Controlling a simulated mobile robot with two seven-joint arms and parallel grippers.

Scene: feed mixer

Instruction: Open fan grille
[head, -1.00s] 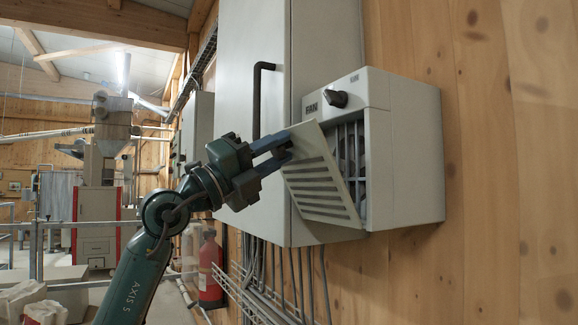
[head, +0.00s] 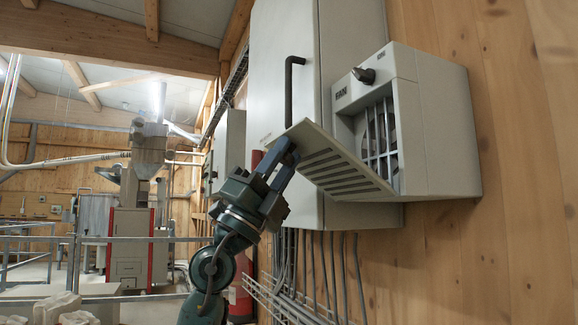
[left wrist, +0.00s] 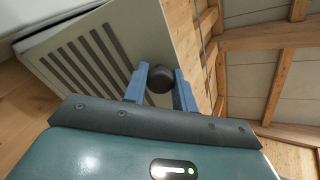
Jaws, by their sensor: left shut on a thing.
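The fan grille (head: 338,168) is a pale slatted panel, hinged at its lower edge on the grey fan box (head: 436,125). It is tilted well outward, and the bars and dark opening (head: 377,135) behind it show. My left gripper (head: 284,160) is at the grille's upper outer edge. In the left wrist view, its two blue fingers (left wrist: 160,85) are shut around a dark round knob (left wrist: 160,78) on the grille (left wrist: 95,55). My right gripper is not in view.
A tall grey cabinet (head: 345,60) with a dark vertical handle (head: 289,88) stands left of the fan box. Cables (head: 318,275) run down the wooden wall below. A red fire extinguisher (head: 241,297) is partly behind my arm. Railings (head: 40,260) cross the left.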

